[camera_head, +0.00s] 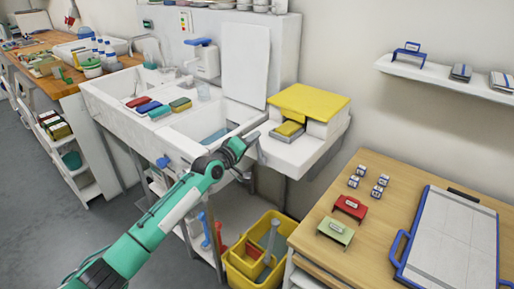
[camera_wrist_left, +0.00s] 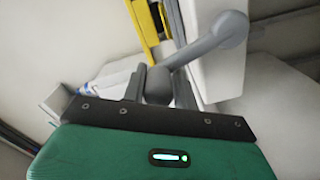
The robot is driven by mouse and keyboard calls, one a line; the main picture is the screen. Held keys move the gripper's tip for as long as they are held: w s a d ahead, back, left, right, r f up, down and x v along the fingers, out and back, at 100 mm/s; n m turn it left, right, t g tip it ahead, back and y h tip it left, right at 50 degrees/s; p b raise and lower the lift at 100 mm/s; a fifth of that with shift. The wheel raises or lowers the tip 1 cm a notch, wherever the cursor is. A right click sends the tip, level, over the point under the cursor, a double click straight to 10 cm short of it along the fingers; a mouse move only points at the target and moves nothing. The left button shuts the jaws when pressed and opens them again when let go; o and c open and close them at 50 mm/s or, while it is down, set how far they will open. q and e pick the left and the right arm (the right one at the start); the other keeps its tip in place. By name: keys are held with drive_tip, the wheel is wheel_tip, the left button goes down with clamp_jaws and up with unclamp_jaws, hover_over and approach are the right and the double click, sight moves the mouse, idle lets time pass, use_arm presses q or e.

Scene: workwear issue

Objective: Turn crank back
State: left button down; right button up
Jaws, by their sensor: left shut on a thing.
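The crank (camera_wrist_left: 208,42) is a grey arm with a round hub at its upper right end, set against a white body, in the left wrist view. Its grey knob (camera_wrist_left: 158,85) sits between the fingers of my left gripper (camera_wrist_left: 157,92), which is shut on it. In the head view my left gripper (camera_head: 250,143) is at the front edge of the white counter, just left of a white box with a yellow lid (camera_head: 310,101). The crank is mostly hidden there by the gripper. My right gripper is not in view.
A double sink (camera_head: 190,125) with colored blocks lies left of the gripper. A yellow bin (camera_head: 236,272) stands on the floor below. A wooden table (camera_head: 375,170) at right holds a white board (camera_head: 450,240), red and green stands and several small blocks.

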use_arm(q)
drive_tip(key=shift+w+a+f+n+b, duration=0.4)
drive_tip(key=shift+a+f+n+b, duration=0.15)
drive_tip(key=shift+n, duration=0.65)
drive_tip(key=shift+w+a+f+n+b, duration=0.45)
drive_tip(key=shift+f+n+b, duration=0.2)
drive_tip(key=shift+n, duration=0.55)
drive_tip(key=shift+w+a+f+n+b, duration=0.35)
drive_tip(key=shift+a+f+n+b, duration=0.25)
drive_tip(key=shift+n, duration=0.6)
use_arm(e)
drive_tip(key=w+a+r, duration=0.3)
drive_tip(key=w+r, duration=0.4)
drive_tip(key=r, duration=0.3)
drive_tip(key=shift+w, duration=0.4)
use_arm(q)
drive_tip(key=c, duration=1.2)
unclamp_jaws()
drive_tip(key=shift+d+r, duration=0.1)
drive_tip(key=shift+d, duration=0.05)
drive_tip(key=shift+o, duration=0.2)
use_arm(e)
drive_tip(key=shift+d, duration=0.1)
